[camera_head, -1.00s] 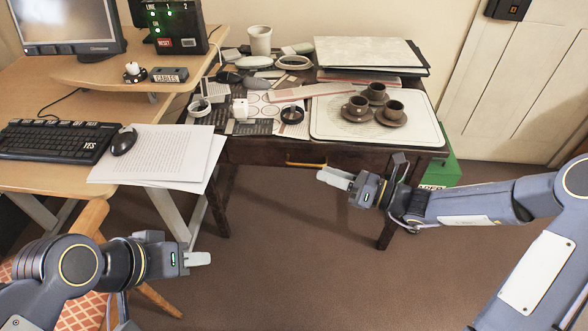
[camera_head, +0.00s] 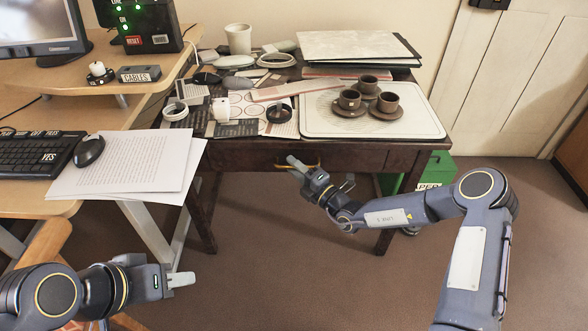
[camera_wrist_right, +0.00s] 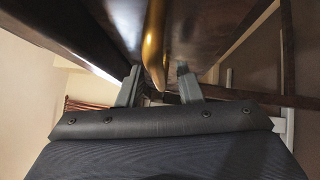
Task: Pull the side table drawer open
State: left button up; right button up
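The dark wooden side table (camera_head: 345,160) stands in the middle of the head view. Its drawer front (camera_head: 262,159) looks flush with the table. The brass handle (camera_head: 313,166) is partly hidden by my right gripper (camera_head: 295,165), which is at the drawer front. In the right wrist view, the two fingers of this gripper (camera_wrist_right: 159,88) are apart, and the handle (camera_wrist_right: 153,45) runs down between them with gaps on both sides. My left gripper (camera_head: 182,279) is away from the table at the lower left, and its finger spacing is not clear.
Cups and saucers on a white tray (camera_head: 325,126), papers and small items cover the tabletop. A desk with a keyboard (camera_head: 35,155) and loose paper (camera_head: 125,165) stands at the left. A green box (camera_head: 436,170) is behind the table's right legs. Floor in front is clear.

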jog(key=shift+w+a, duration=0.15)
jog(key=shift+a, duration=0.05)
jog(key=shift+r, duration=0.1)
grip_shut()
